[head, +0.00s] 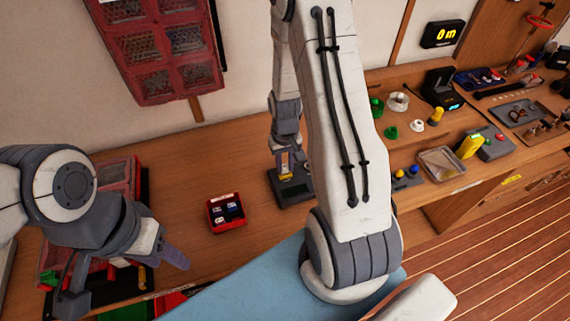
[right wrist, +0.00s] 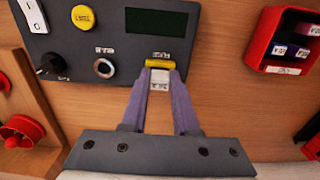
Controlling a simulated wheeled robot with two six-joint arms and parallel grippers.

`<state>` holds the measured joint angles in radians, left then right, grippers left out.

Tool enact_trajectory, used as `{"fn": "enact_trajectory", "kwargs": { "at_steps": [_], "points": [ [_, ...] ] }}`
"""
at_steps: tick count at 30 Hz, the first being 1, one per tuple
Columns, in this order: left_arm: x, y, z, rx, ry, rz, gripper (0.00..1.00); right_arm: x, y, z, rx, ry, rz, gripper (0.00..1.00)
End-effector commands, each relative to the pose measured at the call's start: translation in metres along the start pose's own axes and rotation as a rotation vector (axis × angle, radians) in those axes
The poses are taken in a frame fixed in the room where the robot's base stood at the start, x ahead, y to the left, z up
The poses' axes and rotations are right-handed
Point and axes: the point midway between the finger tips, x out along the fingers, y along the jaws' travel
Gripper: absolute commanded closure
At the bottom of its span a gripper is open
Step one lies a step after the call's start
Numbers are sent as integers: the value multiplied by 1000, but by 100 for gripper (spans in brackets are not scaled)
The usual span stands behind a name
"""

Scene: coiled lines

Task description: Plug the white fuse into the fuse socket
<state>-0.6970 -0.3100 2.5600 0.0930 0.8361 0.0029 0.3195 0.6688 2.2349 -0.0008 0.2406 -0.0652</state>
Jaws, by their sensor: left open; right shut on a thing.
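My right gripper (right wrist: 160,75) is shut on a small white block with dark print, taken as the white fuse (right wrist: 159,82). A yellow bar (right wrist: 160,64) lies across its far end; I cannot tell whether it belongs to the fuse or the socket. The fingertips are at the edge of a dark panel box (right wrist: 118,68), just below a small label. The fuse socket itself is hidden, and I cannot tell how far the fuse is in. In the head view, the right gripper (head: 289,165) is over the box (head: 295,196). My left gripper (head: 125,274) is open and empty at the left.
A red tray (head: 228,230) holding several small labelled pieces stands left of the box; it also shows in the right wrist view (right wrist: 258,42). The panel has a yellow button (right wrist: 83,16), a knob (right wrist: 50,63) and a display. Bare bench lies around the tray.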

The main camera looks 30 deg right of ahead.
Motion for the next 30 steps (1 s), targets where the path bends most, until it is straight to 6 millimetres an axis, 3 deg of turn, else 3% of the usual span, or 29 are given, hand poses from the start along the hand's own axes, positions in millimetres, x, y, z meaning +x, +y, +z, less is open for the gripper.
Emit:
{"fn": "enact_trajectory", "kwargs": {
  "at_steps": [23,24,25,26,30],
  "points": [
    [9,-1,0,0,0,0,50,11,0,0,0,0,0,100],
    [9,-1,0,0,0,0,50,11,0,0,0,0,0,56],
    [9,-1,0,0,0,0,50,11,0,0,0,0,0,45],
    [9,-1,0,0,0,0,50,12,0,0,0,0,0,37],
    [8,-1,0,0,0,0,50,11,0,0,0,0,0,37]
  ]
}}
